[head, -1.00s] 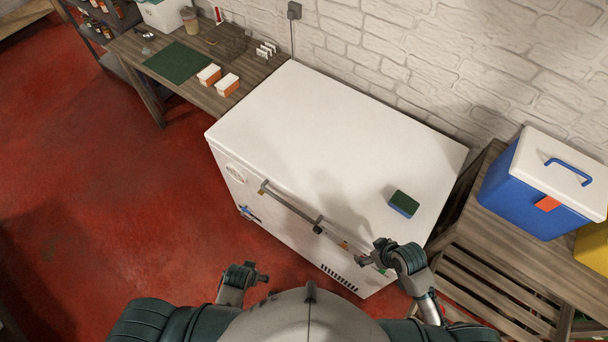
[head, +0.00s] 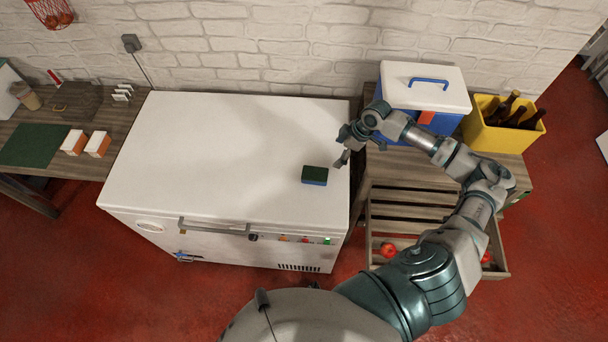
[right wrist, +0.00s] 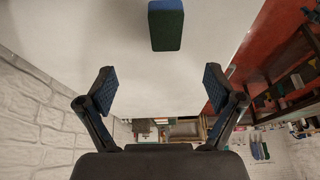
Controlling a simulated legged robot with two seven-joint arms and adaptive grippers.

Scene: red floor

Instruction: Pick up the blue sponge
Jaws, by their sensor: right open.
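The blue sponge (head: 314,176) has a dark green top and lies on the white lid of the chest freezer (head: 220,150), near its right end. It also shows at the top middle of the right wrist view (right wrist: 166,24). My right gripper (head: 341,149) is open and empty, just above and to the right of the sponge in the head view. In the right wrist view its two fingers (right wrist: 160,92) are spread wide, and the sponge lies beyond them, apart from both. My left gripper is not in view.
A blue and white cooler (head: 424,88) and a yellow crate of bottles (head: 503,124) stand on the wooden shelf to the right. A wooden table (head: 112,122) with small boxes and a green mat stands to the left. The rest of the lid is clear.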

